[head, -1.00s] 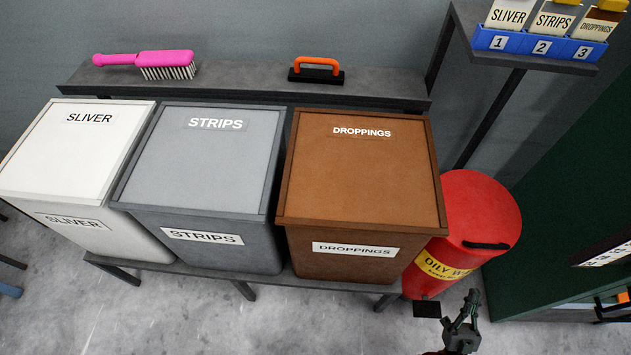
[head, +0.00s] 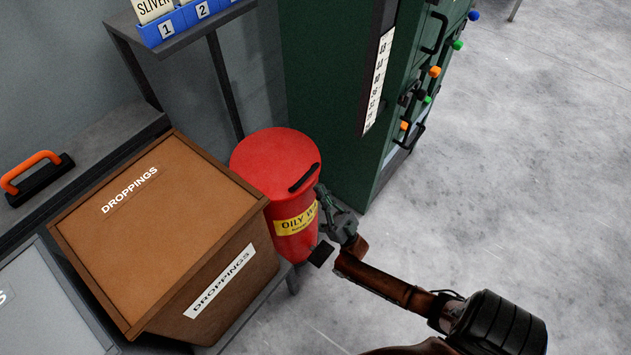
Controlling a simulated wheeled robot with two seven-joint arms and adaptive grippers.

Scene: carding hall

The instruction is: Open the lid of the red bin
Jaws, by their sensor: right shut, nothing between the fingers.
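The red bin (head: 277,216) is a round red can with a yellow label reading "OILY W...", the rest hidden by my gripper. Its red lid (head: 266,160) is down and has a black handle (head: 304,178) near the front right edge. A black pedal (head: 321,254) sticks out low at the front. My right gripper (head: 322,194) is shut and empty, at the bin's right side, just below the lid's rim and close to the handle. I cannot tell whether it touches the bin. My left gripper is not in view.
The brown DROPPINGS bin (head: 170,230) stands close on the left, with a grey bin (head: 50,310) beyond. A green cabinet (head: 330,90) with coloured knobs stands behind right. A shelf with blue card holders (head: 180,24) is above. The floor (head: 520,170) at right is clear.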

